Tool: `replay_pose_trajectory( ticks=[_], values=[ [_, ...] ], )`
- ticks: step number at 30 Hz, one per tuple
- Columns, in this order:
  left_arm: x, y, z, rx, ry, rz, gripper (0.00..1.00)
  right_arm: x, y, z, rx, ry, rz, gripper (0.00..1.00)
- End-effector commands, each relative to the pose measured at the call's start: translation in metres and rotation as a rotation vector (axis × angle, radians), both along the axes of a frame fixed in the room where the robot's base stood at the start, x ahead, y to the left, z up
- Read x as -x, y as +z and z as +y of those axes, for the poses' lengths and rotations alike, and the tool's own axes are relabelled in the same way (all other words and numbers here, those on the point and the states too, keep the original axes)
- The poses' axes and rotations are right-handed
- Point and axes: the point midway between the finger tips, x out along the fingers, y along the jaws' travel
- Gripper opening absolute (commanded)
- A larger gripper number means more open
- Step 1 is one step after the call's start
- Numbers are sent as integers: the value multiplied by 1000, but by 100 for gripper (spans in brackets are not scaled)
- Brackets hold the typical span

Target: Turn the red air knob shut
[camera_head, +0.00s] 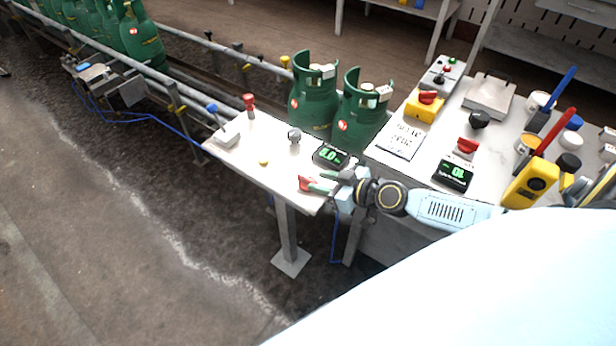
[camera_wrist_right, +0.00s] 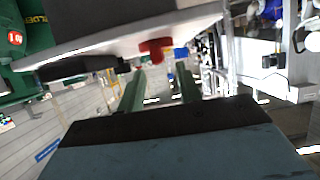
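A red knob (camera_head: 305,184) sits at the front right corner of the small white table (camera_head: 250,165), below the display (camera_head: 330,156) that reads about 5.0. It also shows in the right wrist view (camera_wrist_right: 155,48), under the table's edge, just beyond the fingertips. My right gripper (camera_head: 319,182) reaches in from the right with its green fingers pointing at the knob. In the wrist view, the fingers (camera_wrist_right: 160,70) are spread apart with nothing between them, and the knob lies ahead of the gap. I cannot tell whether a finger touches it. My left gripper is out of view.
Two green gas cylinders (camera_head: 314,105) stand behind the table. Other red knobs are on a yellow box (camera_head: 425,108) and by a second display (camera_head: 454,173). A red-topped lever (camera_head: 249,103) and blue-topped lever (camera_head: 213,110) stand left. Floor in front is clear.

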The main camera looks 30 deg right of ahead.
Motion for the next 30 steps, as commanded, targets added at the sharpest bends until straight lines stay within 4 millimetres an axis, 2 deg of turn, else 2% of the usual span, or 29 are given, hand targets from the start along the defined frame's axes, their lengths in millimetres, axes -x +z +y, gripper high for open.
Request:
replay_pose_trajectory(
  ticks=[3, 9, 21, 22, 30],
  values=[
    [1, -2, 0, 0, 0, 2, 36, -19, -8, 8, -3, -2, -2, 35],
    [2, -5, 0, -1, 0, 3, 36, -38, -18, 15, -1, -1, 0, 35],
    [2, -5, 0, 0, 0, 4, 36, -44, -20, 18, 0, 0, 1, 35],
    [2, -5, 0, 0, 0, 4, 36, -44, -20, 18, 0, 0, 1, 33],
    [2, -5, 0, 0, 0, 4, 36, -44, -20, 18, 0, 0, 1, 0]
  ],
)
